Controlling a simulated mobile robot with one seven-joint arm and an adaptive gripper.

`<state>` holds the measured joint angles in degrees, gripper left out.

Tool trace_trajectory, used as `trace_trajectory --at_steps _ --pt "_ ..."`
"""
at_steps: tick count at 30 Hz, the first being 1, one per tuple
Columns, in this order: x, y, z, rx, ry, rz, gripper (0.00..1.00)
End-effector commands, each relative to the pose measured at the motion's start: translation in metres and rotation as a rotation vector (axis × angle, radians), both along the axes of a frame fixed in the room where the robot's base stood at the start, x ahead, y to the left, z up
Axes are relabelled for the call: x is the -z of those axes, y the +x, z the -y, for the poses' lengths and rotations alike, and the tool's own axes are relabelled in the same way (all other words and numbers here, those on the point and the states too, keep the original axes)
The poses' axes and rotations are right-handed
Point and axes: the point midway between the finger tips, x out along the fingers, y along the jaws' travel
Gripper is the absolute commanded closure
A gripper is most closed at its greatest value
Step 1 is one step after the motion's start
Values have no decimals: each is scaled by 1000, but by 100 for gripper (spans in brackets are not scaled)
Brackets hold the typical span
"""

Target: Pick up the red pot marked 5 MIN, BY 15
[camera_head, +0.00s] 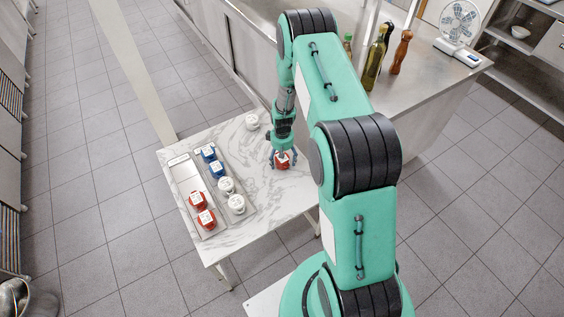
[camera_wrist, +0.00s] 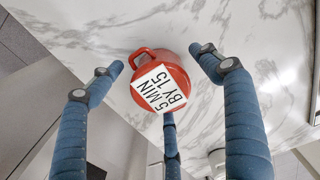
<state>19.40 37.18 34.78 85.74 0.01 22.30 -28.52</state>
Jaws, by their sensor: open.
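The red pot (camera_wrist: 147,98) carries a white label reading "5 MIN BY 15" and has a loop handle. It stands on the marble-topped table (camera_head: 258,215). In the head view the pot (camera_head: 281,163) is under my gripper (camera_head: 283,158). In the wrist view my gripper (camera_wrist: 160,75) is open, with blue fingers on both sides of the pot and a third finger below it. Gaps show between the side fingers and the pot. Whether the third finger touches it I cannot tell.
Another white pot (camera_head: 252,121) stands at the table's back. Bottles (camera_head: 374,60) and a fan (camera_head: 459,24) stand on the steel counter.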

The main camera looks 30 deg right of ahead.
Motion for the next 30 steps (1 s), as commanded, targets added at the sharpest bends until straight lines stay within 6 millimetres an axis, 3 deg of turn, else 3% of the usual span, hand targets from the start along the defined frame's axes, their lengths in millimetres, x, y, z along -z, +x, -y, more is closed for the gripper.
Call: trace_trajectory --at_steps 1,9,10,22,30 --pt "0 0 0 0 0 0 24" --pt "0 0 0 0 0 0 78" --pt "0 0 0 0 0 1 81" --pt "-7 1 0 0 -1 1 82" --pt "-38 2 1 0 -1 3 82"
